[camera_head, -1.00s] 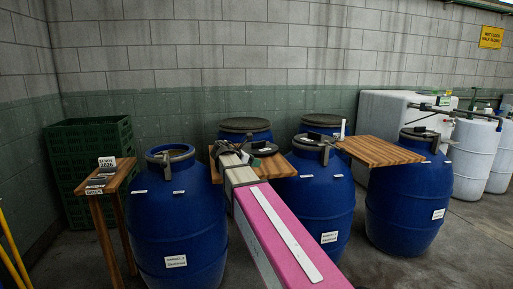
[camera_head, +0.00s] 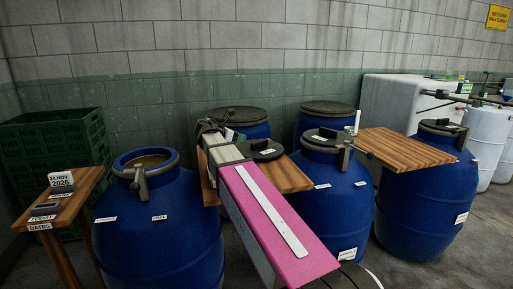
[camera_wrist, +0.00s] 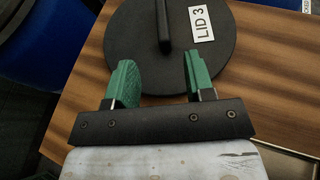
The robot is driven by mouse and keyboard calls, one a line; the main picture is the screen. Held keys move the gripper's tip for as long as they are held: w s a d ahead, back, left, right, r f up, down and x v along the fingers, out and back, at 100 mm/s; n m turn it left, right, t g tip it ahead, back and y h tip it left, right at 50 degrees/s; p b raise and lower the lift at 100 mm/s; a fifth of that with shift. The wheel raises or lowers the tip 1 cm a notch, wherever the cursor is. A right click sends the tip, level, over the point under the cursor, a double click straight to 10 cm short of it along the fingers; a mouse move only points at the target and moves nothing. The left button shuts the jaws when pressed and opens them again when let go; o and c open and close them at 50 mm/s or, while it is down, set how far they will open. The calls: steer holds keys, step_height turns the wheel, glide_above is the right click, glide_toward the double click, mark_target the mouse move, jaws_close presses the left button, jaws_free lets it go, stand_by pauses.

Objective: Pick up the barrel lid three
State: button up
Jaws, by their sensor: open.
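Lid three is a flat black disc (camera_wrist: 225,62) with a raised bar handle (camera_wrist: 163,22) and a white "LID 3" label. It lies on a wooden board (camera_wrist: 268,110). In the head view the black lid (camera_head: 266,150) shows on the wooden board between the barrels, just right of my arm. My gripper (camera_wrist: 159,58) is open, its green fingers over the lid's near part in the wrist view. The handle lies beyond the fingertips, roughly in line with the gap between them. Nothing is held. In the head view my gripper is largely hidden behind my arm.
An open blue barrel (camera_head: 161,228) stands left of my arm. Lidded blue barrels (camera_head: 333,205) stand right and behind, with another wooden board (camera_head: 406,149) between two. A small wooden table (camera_head: 62,203) with label blocks and green crates (camera_head: 57,144) are at left.

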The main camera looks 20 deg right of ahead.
mark_target(255, 143)
steer(key=x, duration=0.5)
steer(key=shift+w+d+f, duration=0.15)
steer(key=shift+d, duration=0.1)
steer(key=shift+f+x, duration=0.2)
steer(key=shift+x, duration=1.1)
steer(key=shift+f+x, duration=0.2)
steer(key=shift+x, duration=1.1)
steer(key=shift+a, duration=0.15)
jaws_close()
